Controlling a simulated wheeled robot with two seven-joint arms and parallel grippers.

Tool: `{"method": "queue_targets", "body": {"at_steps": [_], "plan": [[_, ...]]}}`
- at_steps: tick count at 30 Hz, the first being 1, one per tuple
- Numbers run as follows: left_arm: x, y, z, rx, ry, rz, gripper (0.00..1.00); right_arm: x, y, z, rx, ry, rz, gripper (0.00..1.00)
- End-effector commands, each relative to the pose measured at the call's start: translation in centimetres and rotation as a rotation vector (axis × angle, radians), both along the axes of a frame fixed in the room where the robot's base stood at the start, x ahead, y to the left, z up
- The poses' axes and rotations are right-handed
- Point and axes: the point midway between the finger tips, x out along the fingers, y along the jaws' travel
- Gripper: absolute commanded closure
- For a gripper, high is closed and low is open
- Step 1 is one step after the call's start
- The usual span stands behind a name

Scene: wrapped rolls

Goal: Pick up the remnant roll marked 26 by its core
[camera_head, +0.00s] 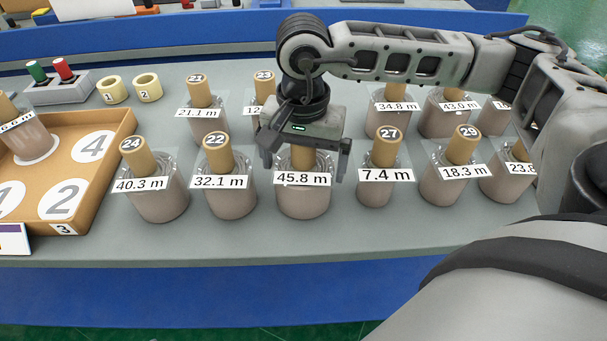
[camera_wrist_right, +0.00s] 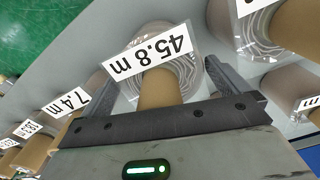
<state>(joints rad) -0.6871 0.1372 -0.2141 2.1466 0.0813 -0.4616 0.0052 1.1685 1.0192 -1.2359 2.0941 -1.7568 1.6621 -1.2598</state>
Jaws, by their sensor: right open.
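A wrapped roll (camera_head: 303,202) labelled 45.8 m stands upright in the front row, between the rolls marked 22 and 27. Its core (camera_head: 303,160) is tan. Its core-top number is hidden behind my right gripper, so I cannot read a 26. My right gripper (camera_head: 303,157) is open and points down over this roll, one finger on each side of the core. In the right wrist view the core (camera_wrist_right: 160,90) stands between the spread fingers (camera_wrist_right: 160,82), with gaps on both sides. The roll's label (camera_wrist_right: 150,57) shows beyond it. My left gripper is not in view.
Close neighbours are roll 22 (camera_head: 224,193) on the left and roll 27 (camera_head: 377,192) on the right. More rolls stand in a row behind. A tan tray (camera_head: 110,145) with numbered spots is at the left. The table's front strip (camera_head: 330,238) is clear.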

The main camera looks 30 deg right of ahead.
Motion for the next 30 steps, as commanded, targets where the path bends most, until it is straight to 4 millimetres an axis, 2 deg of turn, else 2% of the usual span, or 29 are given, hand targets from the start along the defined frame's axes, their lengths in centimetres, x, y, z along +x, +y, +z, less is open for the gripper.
{"method": "queue_targets", "body": {"at_steps": [7, 11, 12, 23, 26, 30], "plan": [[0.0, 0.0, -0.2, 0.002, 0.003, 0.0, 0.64, 0.0, 0.0, -0.2, 0.0, 0.0, -0.001, 0.0], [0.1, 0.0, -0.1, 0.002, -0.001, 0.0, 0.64, 0.0, 0.0, -0.2, 0.0, 0.0, -0.001, 0.36], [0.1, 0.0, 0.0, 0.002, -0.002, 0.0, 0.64, 0.0, 0.0, -0.2, 0.0, 0.0, -0.001, 0.4], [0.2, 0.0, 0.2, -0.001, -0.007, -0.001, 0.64, 0.1, 0.0, 0.4, 0.001, -0.002, -0.001, 0.4], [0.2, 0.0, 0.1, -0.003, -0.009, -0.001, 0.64, 0.1, 0.0, 1.2, 0.0, -0.004, -0.001, 0.4], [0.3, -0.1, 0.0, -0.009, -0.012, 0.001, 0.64, -0.1, 0.3, 3.4, 0.002, -0.006, 0.003, 0.4]]}}
